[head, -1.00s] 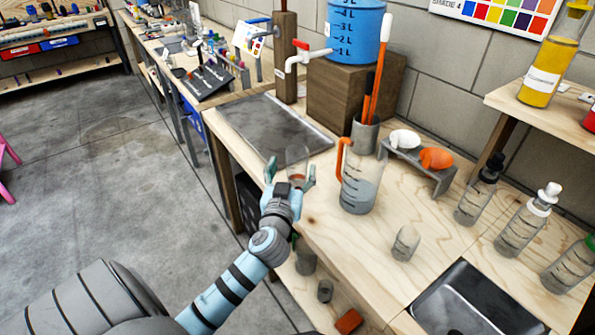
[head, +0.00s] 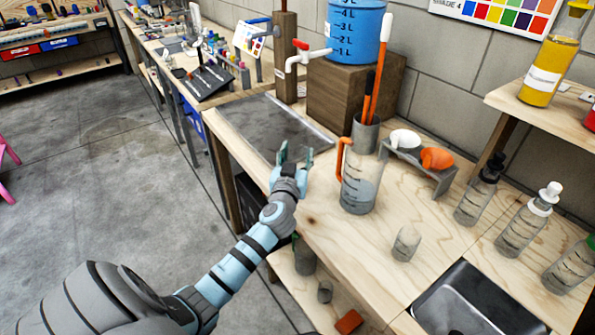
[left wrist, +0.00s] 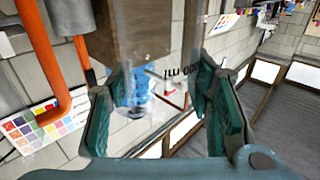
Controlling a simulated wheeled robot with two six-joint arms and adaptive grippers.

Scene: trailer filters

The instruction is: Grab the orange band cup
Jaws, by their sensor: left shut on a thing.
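My left gripper (head: 295,155) is at the front edge of the bench, just left of the measuring pitcher. In the left wrist view its two green fingers (left wrist: 153,92) are shut on a clear cup (left wrist: 176,76) with dark volume lettering that reads upside down there. I cannot make out an orange band on it now, and in the head view the cup is barely discernible between the fingers. My right gripper is not in view.
The clear pitcher (head: 360,190) with an orange handle stands close to the right. A grey tray (head: 265,125) lies behind the gripper. A small grey cup (head: 406,243) and a sink (head: 465,305) are further right. A blue tank (head: 355,30) stands on a wooden block.

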